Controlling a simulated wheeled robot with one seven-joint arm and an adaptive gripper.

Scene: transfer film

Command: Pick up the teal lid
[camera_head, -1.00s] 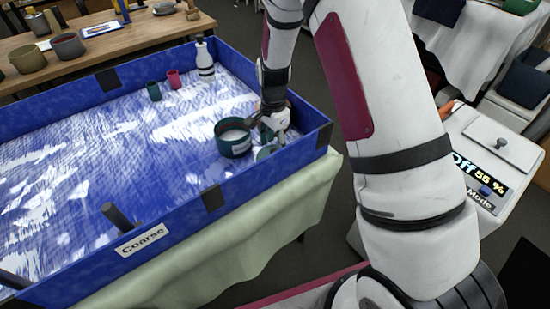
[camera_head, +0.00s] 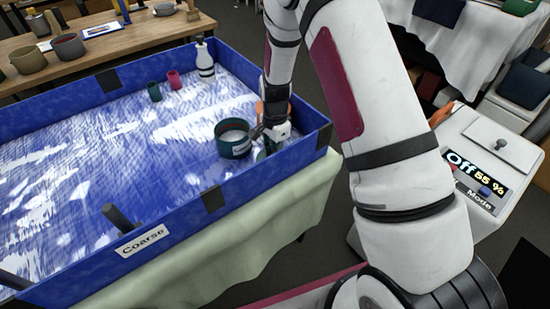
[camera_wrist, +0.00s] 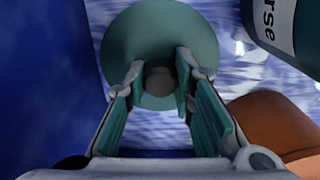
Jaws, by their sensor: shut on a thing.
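The teal lid (camera_wrist: 160,35) is a round disc with a dark grey knob (camera_wrist: 159,80) in the wrist view. My gripper (camera_wrist: 160,84) is shut on the knob, with one finger on each side. In the head view my gripper (camera_head: 268,147) is low at the right corner of the blue tray. It hides most of the lid there, and a teal sliver (camera_head: 261,156) shows beside it. I cannot tell whether the lid is clear of the tray floor.
A dark teal pot (camera_head: 233,149) with a white label stands just left of my gripper. The blue tray wall (camera_head: 312,143) is close on the right. An orange-brown object (camera_wrist: 272,120) is near my fingers.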

